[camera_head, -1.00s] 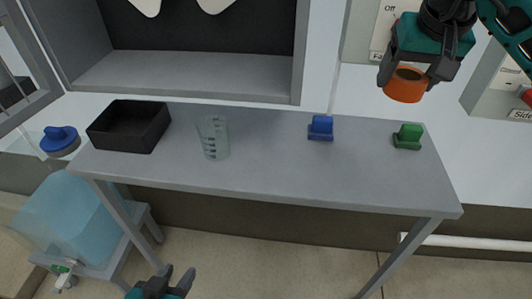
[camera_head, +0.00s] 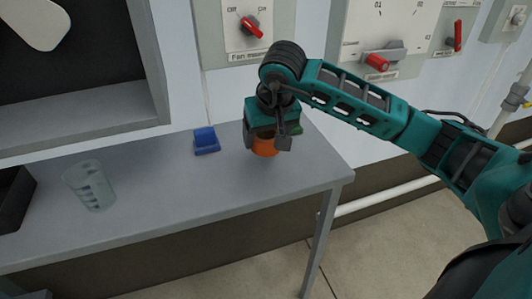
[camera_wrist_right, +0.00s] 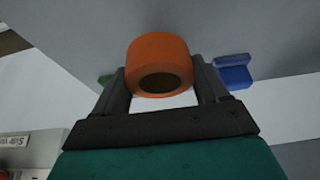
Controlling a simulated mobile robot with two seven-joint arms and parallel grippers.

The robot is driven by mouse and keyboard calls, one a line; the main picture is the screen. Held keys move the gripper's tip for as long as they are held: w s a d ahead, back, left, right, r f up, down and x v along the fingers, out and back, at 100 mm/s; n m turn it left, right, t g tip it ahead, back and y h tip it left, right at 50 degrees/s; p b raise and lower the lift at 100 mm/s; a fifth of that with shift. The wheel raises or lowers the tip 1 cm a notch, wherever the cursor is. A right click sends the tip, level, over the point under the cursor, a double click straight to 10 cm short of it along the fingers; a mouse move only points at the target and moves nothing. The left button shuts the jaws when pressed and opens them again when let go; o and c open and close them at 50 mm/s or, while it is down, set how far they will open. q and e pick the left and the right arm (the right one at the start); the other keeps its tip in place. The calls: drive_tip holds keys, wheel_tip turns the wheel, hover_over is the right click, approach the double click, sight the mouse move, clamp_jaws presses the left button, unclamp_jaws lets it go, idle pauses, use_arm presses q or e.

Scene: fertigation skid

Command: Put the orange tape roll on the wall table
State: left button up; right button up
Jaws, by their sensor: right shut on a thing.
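The orange tape roll (camera_head: 264,147) is between the fingers of my right gripper (camera_head: 266,140), over the right end of the grey wall table (camera_head: 215,184). My right gripper is shut on the roll, one finger on each side, as the right wrist view shows at the roll (camera_wrist_right: 158,62) and the fingers (camera_wrist_right: 162,88). I cannot tell whether the roll touches the tabletop. A dark piece at the bottom left edge of the head view seems to be the tip of my left gripper (camera_head: 38,295); its fingers cannot be made out.
A blue block (camera_head: 206,141) stands left of the roll. A green block (camera_head: 298,129) is mostly hidden behind my right gripper. A clear beaker (camera_head: 89,186) and a black bin (camera_head: 12,198) are farther left. Wall panels with red switches hang behind. The table's front middle is bare.

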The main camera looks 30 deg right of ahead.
sight(266, 163)
wheel_tip(266, 163, down, 4)
drive_tip(key=shift+f+b, duration=0.15)
drive_tip(key=shift+b, duration=0.2)
drive_tip(key=shift+f, duration=0.1)
drive_tip(key=shift+f, duration=0.2)
drive_tip(key=o, duration=1.1)
drive_tip(key=shift+r, duration=0.15)
